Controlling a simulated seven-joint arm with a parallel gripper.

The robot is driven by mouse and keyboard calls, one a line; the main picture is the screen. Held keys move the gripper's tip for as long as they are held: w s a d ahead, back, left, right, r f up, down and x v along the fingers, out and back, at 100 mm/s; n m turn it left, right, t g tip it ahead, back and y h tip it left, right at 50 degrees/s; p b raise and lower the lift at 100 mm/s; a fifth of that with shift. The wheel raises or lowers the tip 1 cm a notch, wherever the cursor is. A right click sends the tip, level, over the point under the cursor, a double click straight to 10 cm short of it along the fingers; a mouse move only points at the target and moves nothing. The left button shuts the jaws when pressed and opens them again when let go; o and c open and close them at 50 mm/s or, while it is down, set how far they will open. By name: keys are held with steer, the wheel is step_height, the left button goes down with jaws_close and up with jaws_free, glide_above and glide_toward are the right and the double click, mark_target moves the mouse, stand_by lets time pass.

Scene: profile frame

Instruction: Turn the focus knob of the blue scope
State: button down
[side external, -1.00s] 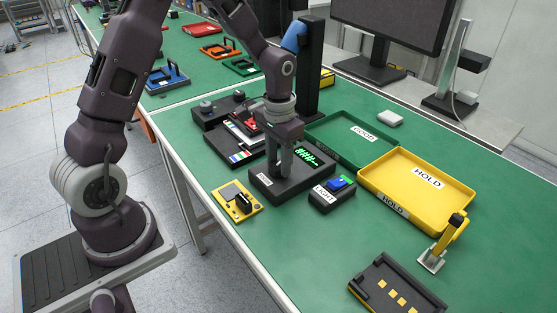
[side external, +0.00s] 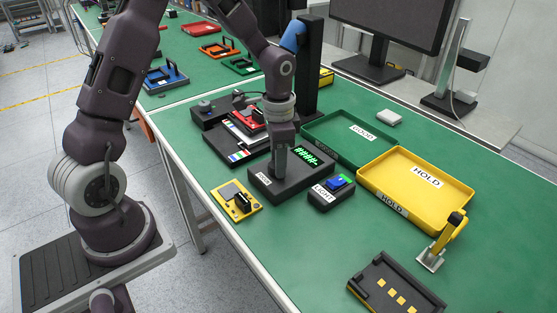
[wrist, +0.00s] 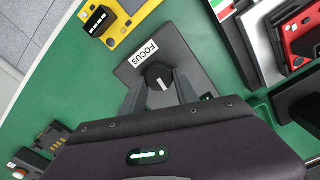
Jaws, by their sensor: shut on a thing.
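The focus knob (wrist: 158,75) is a dark round knob with a pale mark, on a dark grey box (wrist: 140,50) labelled FOCUS. My gripper (wrist: 160,88) has one finger on each side of the knob and is shut on it. In the side view my gripper (side external: 279,170) points straight down onto the same box (side external: 262,188) and hides the knob. A green-lit display (side external: 307,156) shows on the box behind the fingers. The blue scope part (side external: 293,36) is on a black column (side external: 311,65) behind, partly covered by my arm.
A LIGHT box (side external: 331,197) with a blue switch stands close to the right. A yellow device (side external: 236,203) lies at front left. A green tray (side external: 325,128) and yellow HOLD tray (side external: 388,203) are beyond.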

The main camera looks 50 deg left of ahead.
stand_by(0.3)
steer(key=c, duration=0.9)
jaws_free()
steer(key=shift+r, duration=0.1)
steer(key=shift+r, duration=3.6)
step_height(320, 180, up, 5)
steer(key=t, duration=0.1)
glide_above(271, 181)
steer(key=s+d+r+n+t+y, duration=0.1)
steer(key=s+d+r+n+t, duration=0.15)
steer(key=s+r, duration=0.45)
steer(key=s+d+n, duration=0.1)
steer(key=s, duration=0.3)
steer(key=s+t, duration=0.1)
steer(key=s, duration=0.2)
steer(key=s+d+n+t+h, duration=0.1)
steer(key=s, duration=0.3)
steer(key=shift+s+d+r+n, duration=0.3)
steer(key=shift+r+n, duration=0.05)
steer(key=shift+r, duration=0.05)
